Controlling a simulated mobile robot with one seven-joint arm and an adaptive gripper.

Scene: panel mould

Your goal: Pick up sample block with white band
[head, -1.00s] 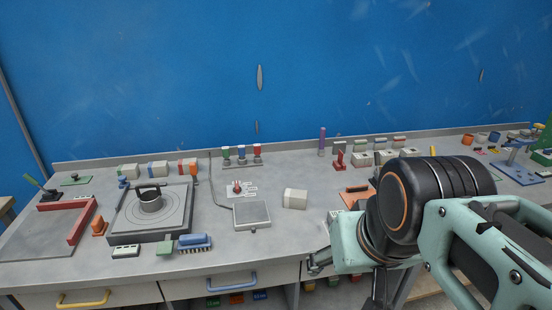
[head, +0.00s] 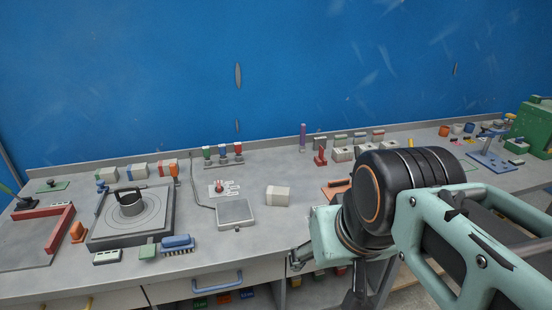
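A pale whitish block (head: 278,195) lies alone on the bench, right of a flat square plate. Several pale blocks with coloured parts stand at the back left, among them one with a blue part (head: 138,172) and one with red and orange parts (head: 167,169). More pale blocks (head: 342,154) stand in a group at the back right. I cannot tell which block carries a white band. My gripper (head: 325,270) is low at the bench's front edge, apart from all these blocks. My own arm hides much of it, so its opening does not show clearly.
A grey plate (head: 236,212) with a cable and a round-topped unit (head: 104,226) with a dark pot occupy the left. A blue brush (head: 177,243) lies near the front edge. A red bracket (head: 55,243) stands far left. Bench space around the pale block is clear.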

